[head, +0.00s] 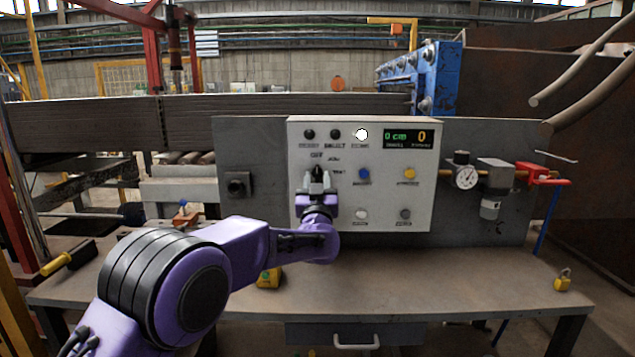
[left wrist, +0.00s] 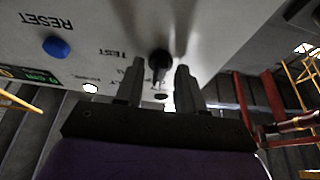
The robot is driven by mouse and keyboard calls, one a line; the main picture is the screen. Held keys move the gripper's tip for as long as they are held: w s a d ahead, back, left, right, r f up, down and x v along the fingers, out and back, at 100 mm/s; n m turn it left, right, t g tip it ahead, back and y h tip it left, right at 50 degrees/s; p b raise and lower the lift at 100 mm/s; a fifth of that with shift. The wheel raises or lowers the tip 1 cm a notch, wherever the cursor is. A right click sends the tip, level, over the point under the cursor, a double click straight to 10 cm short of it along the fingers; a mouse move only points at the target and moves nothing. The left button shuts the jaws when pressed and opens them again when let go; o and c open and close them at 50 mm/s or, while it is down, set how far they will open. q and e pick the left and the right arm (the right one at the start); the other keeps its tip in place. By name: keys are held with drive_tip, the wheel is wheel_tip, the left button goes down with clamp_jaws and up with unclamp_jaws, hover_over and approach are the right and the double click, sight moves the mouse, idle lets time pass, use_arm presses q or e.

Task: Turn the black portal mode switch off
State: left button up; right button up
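The white control panel (head: 425,215) faces me, with small labels around its switches. My left gripper (head: 319,174) is in front of its left middle part and hides the switch there in the head view. In the left wrist view, which shows the panel upside down, a black knob (left wrist: 160,60), apparently the portal mode switch, is near the label TEST. My left gripper (left wrist: 158,80) has its two fingers apart on either side of the knob, with visible gaps. I cannot tell whether either finger touches it. My right gripper is not in view.
Two black knobs (head: 322,134) and a white lamp (head: 361,134) are along the panel's top. A blue button (head: 364,173) is right of my gripper, a yellow one (head: 409,173) farther right. A gauge (head: 466,177) stands right of the panel. The workbench top (head: 455,275) is mostly clear.

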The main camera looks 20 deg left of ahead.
use_arm(q)
drive_tip(key=b+v, duration=0.2)
drive_tip(key=v, duration=0.8)
drive_tip(key=shift+s, duration=0.2)
drive_tip(key=shift+d+f, duration=0.15)
